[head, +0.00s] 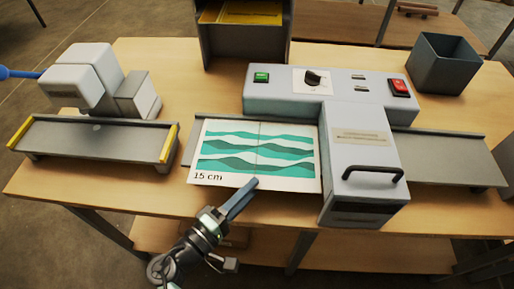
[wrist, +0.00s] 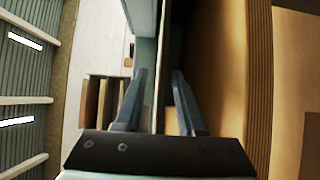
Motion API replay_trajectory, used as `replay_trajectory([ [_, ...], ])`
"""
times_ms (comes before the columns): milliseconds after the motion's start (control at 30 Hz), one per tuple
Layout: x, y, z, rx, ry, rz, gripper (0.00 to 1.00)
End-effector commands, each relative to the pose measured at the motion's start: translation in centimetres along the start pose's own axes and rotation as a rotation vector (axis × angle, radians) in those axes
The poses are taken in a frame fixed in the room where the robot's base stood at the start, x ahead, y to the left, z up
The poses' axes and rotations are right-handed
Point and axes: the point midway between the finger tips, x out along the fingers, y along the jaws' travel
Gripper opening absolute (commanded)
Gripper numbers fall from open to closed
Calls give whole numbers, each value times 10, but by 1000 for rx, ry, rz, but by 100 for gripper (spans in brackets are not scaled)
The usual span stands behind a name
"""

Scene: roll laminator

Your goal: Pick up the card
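The card (head: 258,155) is white with green wave bands and the print "15 cm". It lies on the grey feed tray (head: 187,152) to the left of the laminator (head: 345,150), its front edge sticking out over the table. My gripper (head: 252,184) is at the card's front edge, reaching up from below in the head view. In the wrist view my gripper (wrist: 157,75) has its two fingers apart, with a thin pale edge, seemingly the card (wrist: 160,65), between them. I cannot see contact on both sides.
A grey machine with a yellow-ended tray (head: 95,138) stands on the left. An open dark bin (head: 443,65) is at the back right. A box with yellow contents (head: 243,40) stands behind. The table's front edge is bare.

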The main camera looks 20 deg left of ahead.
Motion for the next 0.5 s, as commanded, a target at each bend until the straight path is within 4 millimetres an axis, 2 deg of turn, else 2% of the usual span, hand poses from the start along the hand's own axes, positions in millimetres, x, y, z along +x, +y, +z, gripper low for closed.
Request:
replay_trajectory([
  [33, 9, 5, -2, 1, -3, 1, 39],
  [200, 29, 3, -2, 1, -1, 0, 39],
  [467, 32, 1, -2, 1, 0, -1, 39],
  [500, 32, 1, -2, 1, 0, 0, 35],
])
